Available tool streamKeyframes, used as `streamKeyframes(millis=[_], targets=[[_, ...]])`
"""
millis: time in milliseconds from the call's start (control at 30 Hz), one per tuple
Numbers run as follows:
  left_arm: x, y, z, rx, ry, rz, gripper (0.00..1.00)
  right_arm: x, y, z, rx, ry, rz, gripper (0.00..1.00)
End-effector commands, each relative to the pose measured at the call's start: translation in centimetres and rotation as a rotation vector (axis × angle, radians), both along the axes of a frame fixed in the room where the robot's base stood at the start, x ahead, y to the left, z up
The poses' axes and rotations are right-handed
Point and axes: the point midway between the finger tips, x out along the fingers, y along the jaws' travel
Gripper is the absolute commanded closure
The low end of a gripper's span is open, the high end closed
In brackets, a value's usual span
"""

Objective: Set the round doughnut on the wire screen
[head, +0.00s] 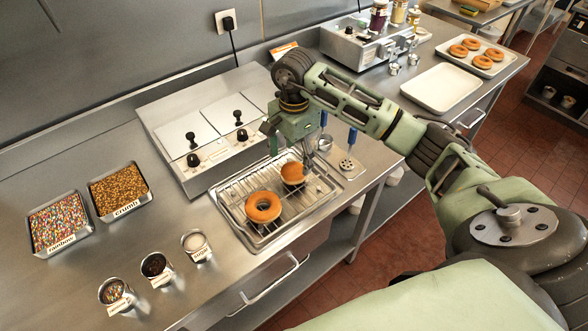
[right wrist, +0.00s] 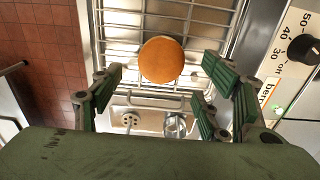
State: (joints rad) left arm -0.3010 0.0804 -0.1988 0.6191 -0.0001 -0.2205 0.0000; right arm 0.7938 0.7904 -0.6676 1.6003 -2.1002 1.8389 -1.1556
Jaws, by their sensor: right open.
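The round doughnut (head: 293,173), without a hole, appears to rest on the far right part of the wire screen (head: 231,193), which lies over a metal tray. It also shows as a brown disc on the wires in the right wrist view (right wrist: 161,60). A ring doughnut (head: 263,207) lies on the same screen, nearer the front left, apart from it. My right gripper (head: 291,152) is open just above and behind the round doughnut. In the right wrist view its green-padded fingers (right wrist: 162,88) stand apart, with the doughnut beyond them. My left gripper is out of view.
A control unit (head: 207,130) with black knobs stands behind the screen. Sprinkle trays (head: 60,222) and small labelled cups (head: 157,268) are at left. An empty white tray (head: 441,87) and a tray of ring doughnuts (head: 473,56) are at right.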

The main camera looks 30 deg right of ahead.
Motion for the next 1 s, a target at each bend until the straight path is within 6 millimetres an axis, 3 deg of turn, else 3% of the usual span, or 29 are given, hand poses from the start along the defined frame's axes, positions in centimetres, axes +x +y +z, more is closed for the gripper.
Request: streamKeyframes(millis=[200, 400, 1000], targets=[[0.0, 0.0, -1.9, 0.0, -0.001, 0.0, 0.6, 0.1, 0.0, 4.2, -0.002, -0.004, 0.0, 0.31], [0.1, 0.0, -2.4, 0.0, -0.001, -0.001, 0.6, 0.0, 0.0, 6.4, 0.0, 0.0, -0.001, 0.31], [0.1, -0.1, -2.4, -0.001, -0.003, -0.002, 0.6, 0.0, 0.0, 6.9, 0.0, 0.001, 0.0, 0.31]])
